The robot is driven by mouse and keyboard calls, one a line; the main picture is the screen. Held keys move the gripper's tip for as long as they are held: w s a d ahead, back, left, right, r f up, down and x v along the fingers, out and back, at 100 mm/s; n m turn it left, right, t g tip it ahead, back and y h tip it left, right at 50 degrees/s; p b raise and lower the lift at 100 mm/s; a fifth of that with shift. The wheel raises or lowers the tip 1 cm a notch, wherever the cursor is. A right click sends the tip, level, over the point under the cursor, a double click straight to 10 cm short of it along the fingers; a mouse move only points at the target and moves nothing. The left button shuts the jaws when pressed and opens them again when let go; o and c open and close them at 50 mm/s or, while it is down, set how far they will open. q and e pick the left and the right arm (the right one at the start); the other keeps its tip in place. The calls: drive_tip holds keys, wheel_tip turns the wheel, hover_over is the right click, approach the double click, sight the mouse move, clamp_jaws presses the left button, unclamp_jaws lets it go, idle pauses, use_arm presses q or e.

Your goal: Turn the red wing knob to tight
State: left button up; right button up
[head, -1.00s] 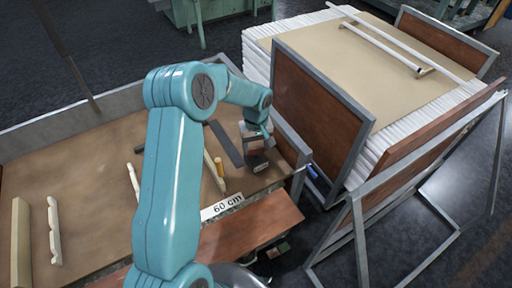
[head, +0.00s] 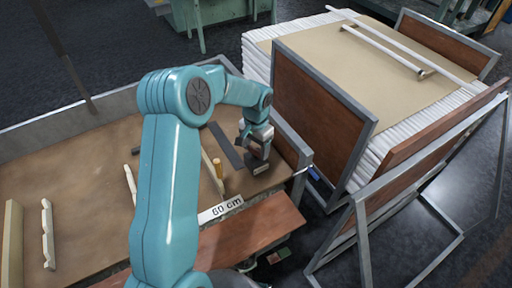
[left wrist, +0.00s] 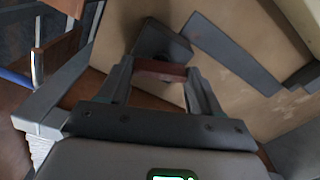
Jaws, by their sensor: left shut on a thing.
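The red wing knob (left wrist: 160,68) shows in the left wrist view as a short reddish bar between my fingertips. My left gripper (left wrist: 158,80) is shut on it, one finger at each end. The knob sits against a dark grey block (left wrist: 165,38). In the head view my left gripper (head: 257,150) points down at this block (head: 258,168), near the right end of the bench. The fingers mostly hide the knob there. I cannot read any tight mark. My right gripper is in neither view.
A grey metal bar (head: 226,146) lies left of the block. A grey raised edge (head: 292,145) and a brown panel (head: 318,110) stand to the right.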

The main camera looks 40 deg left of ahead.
sight(256, 149)
use_arm(q)
drive_tip(key=shift+r+m, duration=0.1)
drive_tip(key=shift+m, duration=1.9)
drive_tip(key=o, duration=1.1)
drive_tip(key=shift+c, duration=0.2)
wheel_tip(256, 149, up, 16)
drive_tip(key=shift+r, duration=0.2)
